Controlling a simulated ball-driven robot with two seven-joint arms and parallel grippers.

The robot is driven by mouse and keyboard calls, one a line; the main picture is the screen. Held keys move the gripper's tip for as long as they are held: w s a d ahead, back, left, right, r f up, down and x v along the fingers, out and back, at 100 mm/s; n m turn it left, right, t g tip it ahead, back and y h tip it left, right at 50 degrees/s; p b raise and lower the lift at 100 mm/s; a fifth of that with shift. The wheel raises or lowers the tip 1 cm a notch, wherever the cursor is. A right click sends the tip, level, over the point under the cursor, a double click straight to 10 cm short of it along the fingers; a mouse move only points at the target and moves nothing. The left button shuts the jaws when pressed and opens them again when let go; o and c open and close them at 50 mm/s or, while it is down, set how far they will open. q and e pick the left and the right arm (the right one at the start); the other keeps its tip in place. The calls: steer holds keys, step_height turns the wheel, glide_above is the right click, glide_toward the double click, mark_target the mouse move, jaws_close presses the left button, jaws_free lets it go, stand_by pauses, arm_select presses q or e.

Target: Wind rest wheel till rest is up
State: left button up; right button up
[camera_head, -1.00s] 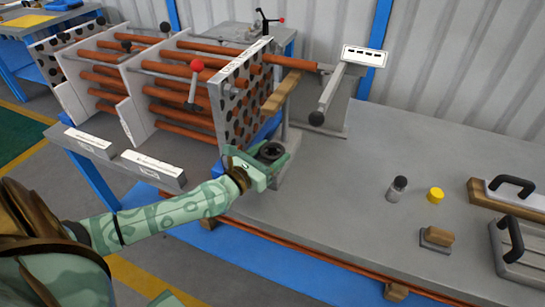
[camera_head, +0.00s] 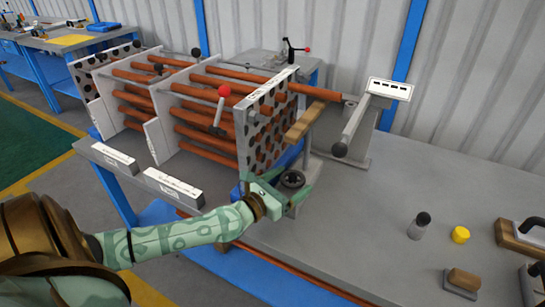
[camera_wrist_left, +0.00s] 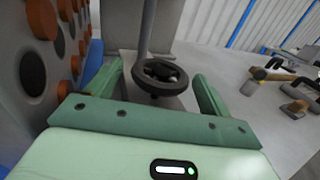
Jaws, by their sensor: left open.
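The rest wheel (camera_head: 292,179) is a small dark handwheel low on a grey post at the right end of the tube bundle. It also shows in the left wrist view (camera_wrist_left: 160,78), with the post rising behind it. A wooden block (camera_head: 304,122), which looks like the rest, sits above the wheel, below a protruding copper tube. My left gripper (camera_head: 285,190) is open, with one finger on either side of the wheel. In the left wrist view, gaps show between the wheel and both fingers (camera_wrist_left: 161,88). My right gripper is out of view.
The perforated plate (camera_head: 268,118) and copper tubes stand close left of my left gripper. A dark-capped cylinder (camera_head: 419,226), yellow cap (camera_head: 460,235) and wooden-handled block (camera_head: 463,281) lie farther right on the grey table.

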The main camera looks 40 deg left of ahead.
arm_select(q)
steer(key=s+a+p, duration=0.1)
steer(key=s, duration=1.4)
steer(key=shift+s+a, duration=0.3)
steer(key=shift+s, duration=0.05)
